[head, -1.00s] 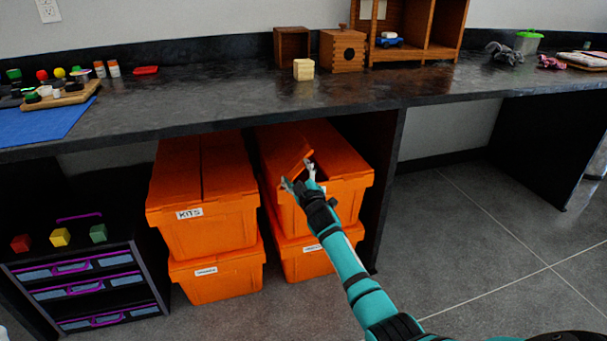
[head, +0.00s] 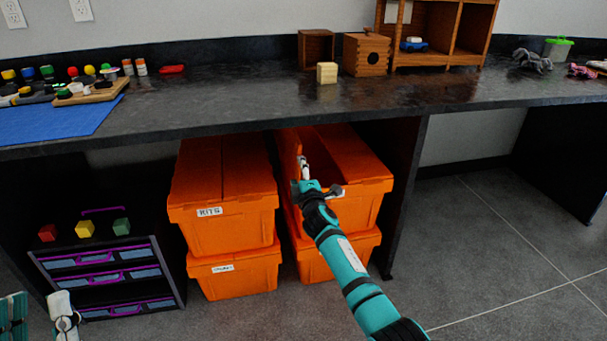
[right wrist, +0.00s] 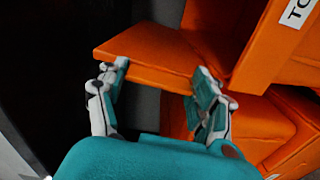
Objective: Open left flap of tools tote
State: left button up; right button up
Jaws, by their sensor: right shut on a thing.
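The tools tote (head: 348,205) is the upper orange tote of the right stack under the counter. Part of its white label, reading "TO", shows in the right wrist view (right wrist: 297,10). Its left flap (head: 287,152) is swung up and over to the left side; it also shows in the right wrist view (right wrist: 150,52). The right flap (head: 345,152) lies closed. My right gripper (head: 303,172) is shut on the left flap's edge, with fingers on both sides in the right wrist view (right wrist: 158,98). My left gripper (head: 60,310) is partly visible at the lower left corner; its jaws are unclear.
The kits tote (head: 222,230) stands close on the left, on another orange tote (head: 235,275). The counter (head: 230,110) overhangs both stacks. A drawer unit (head: 105,270) stands at left. The floor (head: 480,240) at right is clear.

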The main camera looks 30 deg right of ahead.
jog(key=shift+r, duration=0.1)
dwell(0.4)
jog(key=o, duration=1.7)
jog(key=v, duration=1.2)
jog(key=shift+a, duration=0.1)
